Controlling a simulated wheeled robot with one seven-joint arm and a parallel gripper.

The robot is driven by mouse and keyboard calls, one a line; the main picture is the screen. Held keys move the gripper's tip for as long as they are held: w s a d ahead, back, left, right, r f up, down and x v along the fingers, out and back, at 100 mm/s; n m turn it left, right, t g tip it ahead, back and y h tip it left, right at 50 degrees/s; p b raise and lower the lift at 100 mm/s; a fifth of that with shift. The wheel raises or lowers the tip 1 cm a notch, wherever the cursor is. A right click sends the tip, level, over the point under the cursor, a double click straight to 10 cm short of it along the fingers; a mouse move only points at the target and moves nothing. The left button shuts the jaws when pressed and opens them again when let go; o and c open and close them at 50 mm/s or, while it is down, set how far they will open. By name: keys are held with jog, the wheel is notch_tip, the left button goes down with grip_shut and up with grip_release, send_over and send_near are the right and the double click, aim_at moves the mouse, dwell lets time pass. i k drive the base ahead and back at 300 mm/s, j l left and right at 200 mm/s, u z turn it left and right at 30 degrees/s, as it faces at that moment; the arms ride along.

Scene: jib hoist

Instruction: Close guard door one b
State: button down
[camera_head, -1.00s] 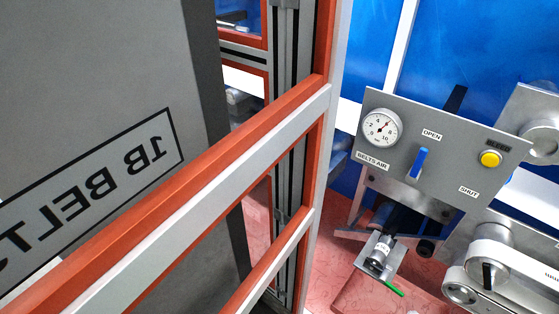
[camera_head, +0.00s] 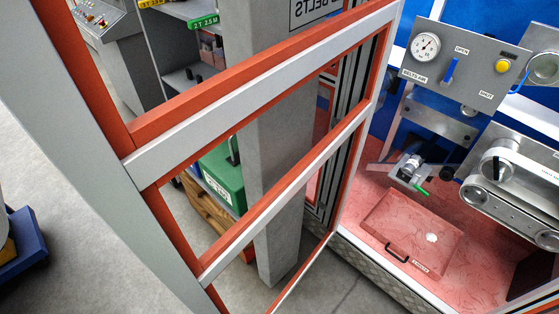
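The guard door (camera_head: 260,72) has an orange and pale grey frame with see-through panels. It stands open, swung out toward me, and crosses the left and middle of the view. Its far upright (camera_head: 372,95) is beside the enclosure opening. Its near upright (camera_head: 110,150) runs down at the left. A label with mirrored lettering ending in BELTS (camera_head: 315,12) shows at the top, partly cut off. My gripper is not in view.
A panel with a gauge, blue lever and yellow button (camera_head: 465,65) is inside. Below are a red floor with a handled hatch (camera_head: 412,235) and a belt unit (camera_head: 505,180). A concrete pillar (camera_head: 285,190) and a green box (camera_head: 222,170) show through the door. A blue bin (camera_head: 22,245) is at left.

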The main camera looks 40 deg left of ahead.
aim_at(51, 84)
jog(key=k+j, duration=0.25)
jog(key=j, duration=0.15)
jog(key=k+j+z, duration=0.15)
jog(key=j, duration=0.3)
jog(key=k+j, duration=0.35)
jog(key=j+z, duration=0.1)
jog(key=j, duration=0.55)
jog(key=k+j+z, duration=0.1)
jog(key=j, duration=0.5)
jog(key=j+u, duration=0.15)
jog(key=u, duration=0.25)
jog(key=k+j+u, duration=0.1)
jog(key=j+u, duration=0.35)
jog(key=u, duration=0.3)
jog(key=j+u, duration=0.2)
jog(key=u, duration=0.2)
